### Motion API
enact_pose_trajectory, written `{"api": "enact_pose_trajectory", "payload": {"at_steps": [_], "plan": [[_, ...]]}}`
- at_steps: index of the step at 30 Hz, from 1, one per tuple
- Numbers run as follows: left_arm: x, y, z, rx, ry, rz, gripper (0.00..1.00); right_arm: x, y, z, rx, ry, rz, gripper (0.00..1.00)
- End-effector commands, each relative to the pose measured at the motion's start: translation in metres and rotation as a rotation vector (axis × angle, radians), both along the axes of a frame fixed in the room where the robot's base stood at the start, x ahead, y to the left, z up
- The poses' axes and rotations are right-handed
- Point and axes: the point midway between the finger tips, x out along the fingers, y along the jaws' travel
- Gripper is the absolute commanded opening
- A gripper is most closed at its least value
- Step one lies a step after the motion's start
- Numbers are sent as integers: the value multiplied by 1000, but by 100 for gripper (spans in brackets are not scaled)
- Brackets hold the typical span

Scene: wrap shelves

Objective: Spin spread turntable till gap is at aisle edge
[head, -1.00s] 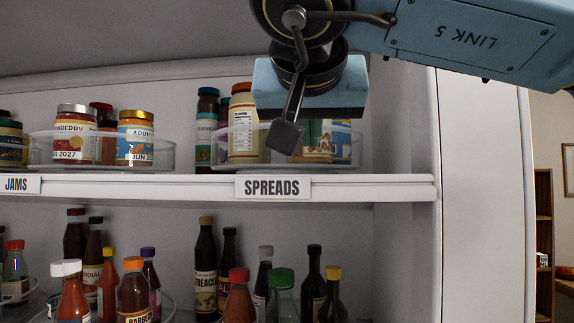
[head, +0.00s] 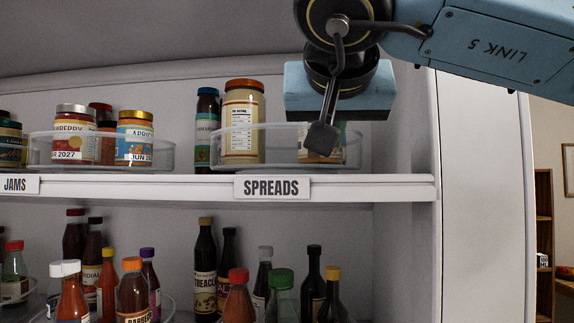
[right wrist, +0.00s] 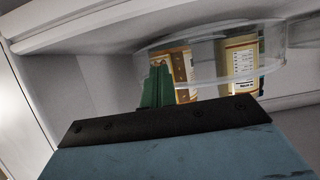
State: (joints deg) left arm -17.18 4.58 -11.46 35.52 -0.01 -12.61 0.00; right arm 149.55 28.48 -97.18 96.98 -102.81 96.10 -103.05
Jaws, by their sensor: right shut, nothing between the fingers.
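The clear round spreads turntable (head: 283,158) stands on the upper shelf above the SPREADS label (head: 272,187). An orange-lidded jar (head: 242,125) stands at its left, and a tall dark-lidded jar (head: 207,130) is at its left end. A jar (head: 312,150) at the right is mostly hidden by my right gripper. An empty stretch shows between the orange-lidded jar and that gripper. My right gripper (head: 320,138) is shut and empty, with its tip over the turntable's right front wall; contact is unclear. The turntable (right wrist: 210,70) also shows in the right wrist view. My left gripper is out of view.
A jams turntable (head: 160,155) with several jars stands to the left on the same shelf. Several bottles, including a treacle bottle (head: 204,265), fill the shelf below. The shelf's side wall (head: 405,125) is close to the right of my right gripper.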

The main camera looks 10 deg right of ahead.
Motion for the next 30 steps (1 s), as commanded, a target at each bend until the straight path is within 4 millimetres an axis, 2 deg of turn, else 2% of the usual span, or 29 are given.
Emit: {"api": "enact_pose_trajectory", "payload": {"at_steps": [11, 24, 30], "plan": [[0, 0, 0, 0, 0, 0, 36, -1, -1, -1, -1, 2, 2, 0], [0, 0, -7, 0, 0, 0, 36, -31, -8, -1, 1, 1, 2, 0], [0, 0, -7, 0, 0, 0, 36, -34, -9, 0, 0, 1, 1, 0]]}}
